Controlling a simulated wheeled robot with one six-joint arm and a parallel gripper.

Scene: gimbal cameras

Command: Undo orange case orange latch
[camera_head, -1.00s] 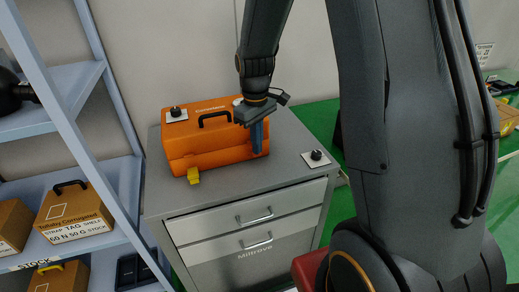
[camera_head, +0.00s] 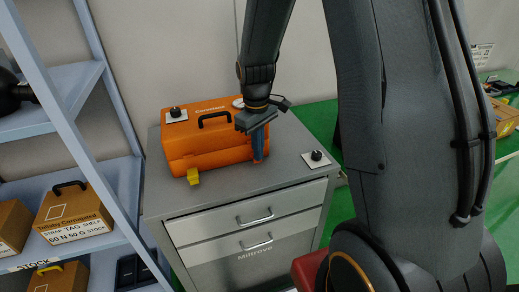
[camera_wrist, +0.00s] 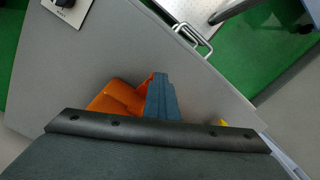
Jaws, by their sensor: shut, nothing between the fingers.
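The orange case (camera_head: 205,150) stands closed on the grey cabinet top, with a black handle on its lid. A yellow latch (camera_head: 193,177) sticks out low at its left front. My gripper (camera_head: 257,160) is shut and empty, its blue fingers pointing down at the case's right front. A small orange part, seemingly the orange latch (camera_head: 266,147), shows just beside the fingers. In the wrist view an orange-red piece (camera_wrist: 148,82) lies against the blue fingers (camera_wrist: 162,100). The fingers partly hide it, so I cannot tell its angle or whether they touch it.
A black knob on a white plate (camera_head: 316,157) sits on the cabinet top at right; another (camera_head: 175,114) shows at the case's back left. Cabinet drawers (camera_head: 250,215) are shut. A blue-grey shelf (camera_head: 75,180) with boxes stands at left.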

